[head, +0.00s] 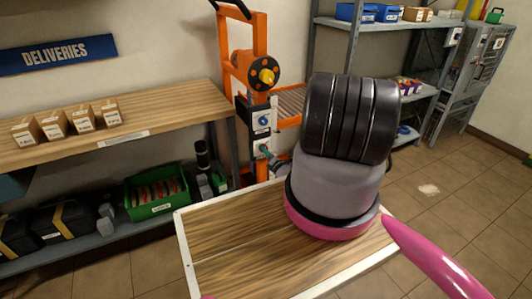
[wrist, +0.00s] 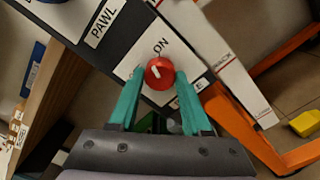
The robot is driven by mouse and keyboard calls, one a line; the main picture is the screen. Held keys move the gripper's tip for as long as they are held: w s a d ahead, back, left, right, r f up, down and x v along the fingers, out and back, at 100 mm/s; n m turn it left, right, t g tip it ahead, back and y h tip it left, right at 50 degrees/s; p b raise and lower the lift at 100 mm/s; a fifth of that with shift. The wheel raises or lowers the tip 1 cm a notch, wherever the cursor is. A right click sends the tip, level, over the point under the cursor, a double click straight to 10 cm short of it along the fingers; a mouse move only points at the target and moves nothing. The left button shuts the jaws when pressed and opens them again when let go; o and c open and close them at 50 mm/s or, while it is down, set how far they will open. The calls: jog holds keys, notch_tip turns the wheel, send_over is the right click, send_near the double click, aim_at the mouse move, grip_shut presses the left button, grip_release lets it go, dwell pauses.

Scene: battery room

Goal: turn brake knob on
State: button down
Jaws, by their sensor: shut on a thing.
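The red brake knob (wrist: 160,73) sits on a white plate (wrist: 130,69) marked ON, on a dark panel in the wrist view. A pale mark on its face points up and slightly left, and ON is printed just above. A lower label is partly hidden by a finger. My gripper (wrist: 159,76) has its teal fingers shut on the knob, one on each side. In the head view a teal fingertip (head: 268,154) reaches the lower plate of the orange winch stand (head: 257,31); the knob itself is hidden there.
A PAWL label (wrist: 102,22) is at upper left in the wrist view, and a blue knob (head: 264,121) sits above in the head view. Orange legs (wrist: 262,150) flank the panel. A wooden shelf (head: 170,100) with boxes stands left; open floor (head: 450,205) lies right.

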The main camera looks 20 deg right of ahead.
jog(key=m, duration=0.4)
jog(key=shift+s+f+m, duration=0.1)
jog(key=shift+m, duration=0.3)
dwell(0.4)
jog(key=shift+c, duration=1.7)
grip_release()
jog(key=s, duration=1)
jog(key=shift+s+d, duration=0.15)
jog(key=shift+s, duration=0.25)
